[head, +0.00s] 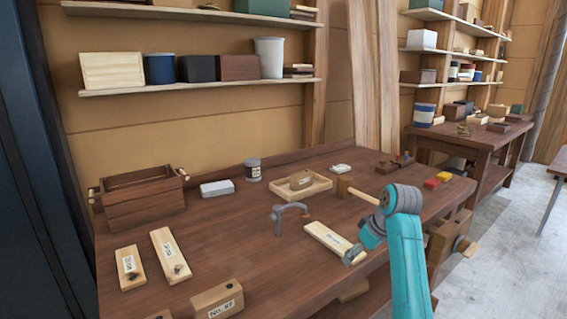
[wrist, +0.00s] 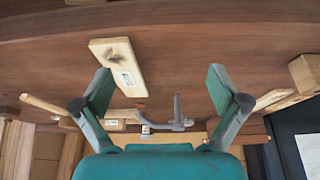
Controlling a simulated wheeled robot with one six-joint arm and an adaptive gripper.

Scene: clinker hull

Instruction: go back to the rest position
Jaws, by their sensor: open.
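My teal arm reaches in from the lower right of the head view. My gripper (head: 353,256) hangs over the front right of the workbench (head: 215,235), close to a pale labelled board (head: 328,236). The head view shows it small and partly hidden by the arm. In the wrist view my gripper (wrist: 160,85) has its two green-padded fingers spread wide, with nothing held between them. A pale labelled board (wrist: 117,65) with a dark mark lies on the bench below, beyond the left finger. A grey hook-shaped metal tool (wrist: 178,118) shows between the fingers.
On the bench stand a wooden crate (head: 145,205), a grey block (head: 217,188), a tin (head: 252,170), a shallow tray (head: 318,188) and a mallet (head: 345,187) near my arm. Two labelled boards and a block (head: 217,299) lie front left. Bare bench lies around the hook-shaped tool (head: 291,212).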

